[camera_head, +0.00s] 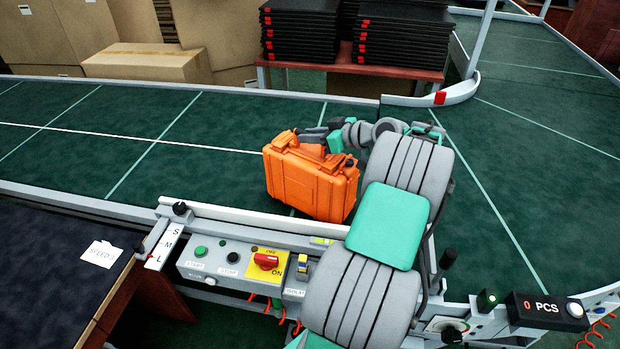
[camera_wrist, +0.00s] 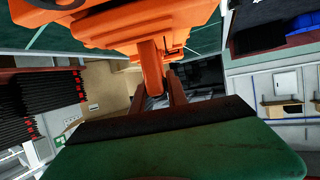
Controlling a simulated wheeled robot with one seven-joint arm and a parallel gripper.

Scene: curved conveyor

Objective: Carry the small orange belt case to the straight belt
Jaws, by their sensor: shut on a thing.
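The orange case (camera_head: 312,185) is upright over the green straight belt (camera_head: 75,140), close to its near rail. I cannot tell whether its base touches the belt. My gripper is at the top of the case in the head view, with its fingertips hidden behind the case. In the wrist view, my gripper (camera_wrist: 158,88) is shut on the handle of the orange case (camera_wrist: 130,25), with a finger on each side of it.
The curved belt (camera_head: 540,130) bends away at the right. A control panel (camera_head: 240,265) with buttons and a red switch sits below the near rail. Black stacked trays (camera_head: 300,30) and cardboard boxes (camera_head: 150,62) stand beyond the far rail. The straight belt's left part is clear.

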